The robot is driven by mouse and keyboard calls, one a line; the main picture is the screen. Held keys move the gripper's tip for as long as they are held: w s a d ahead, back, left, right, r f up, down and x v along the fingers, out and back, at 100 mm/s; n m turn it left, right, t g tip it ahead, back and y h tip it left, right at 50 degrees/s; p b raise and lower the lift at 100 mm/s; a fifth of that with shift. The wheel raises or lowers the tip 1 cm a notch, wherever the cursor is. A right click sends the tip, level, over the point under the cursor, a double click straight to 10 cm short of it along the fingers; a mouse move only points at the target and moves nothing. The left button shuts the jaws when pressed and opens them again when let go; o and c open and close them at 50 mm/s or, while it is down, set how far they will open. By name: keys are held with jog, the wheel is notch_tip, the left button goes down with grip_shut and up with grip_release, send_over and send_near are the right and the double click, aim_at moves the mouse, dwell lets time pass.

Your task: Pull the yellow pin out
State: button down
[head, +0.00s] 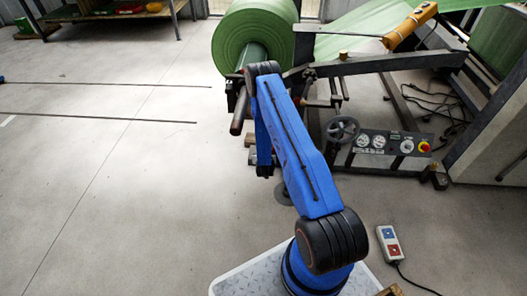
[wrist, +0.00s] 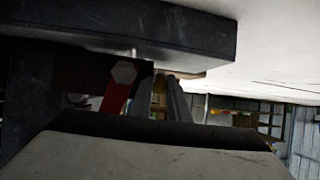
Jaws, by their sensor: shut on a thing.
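In the wrist view, my gripper (wrist: 168,82) shows as narrow grey fingers beyond a dark edge in the foreground. The fingers are close together, shut on a dull yellow piece (wrist: 158,95) that looks like the yellow pin; only a small, shaded part of it shows. A red bar (wrist: 116,95) with a pale hexagonal head stands just left of the fingers. In the head view, my blue arm reaches up to the machine and bends down at its far end. My gripper and the pin cannot be made out there.
A dark block (wrist: 120,35) hangs close above the fingers. In the head view, a green roll (head: 252,35) sits on the machine, with a handwheel (head: 342,129) and control panel (head: 392,143) to the right. A pendant (head: 390,244) lies lower right. The left floor is mostly clear.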

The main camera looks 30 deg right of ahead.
jog(key=c, duration=1.6)
grip_release()
jog(key=shift+f, duration=0.1)
jog(key=shift+s, duration=0.1)
jog(key=v, duration=1.2)
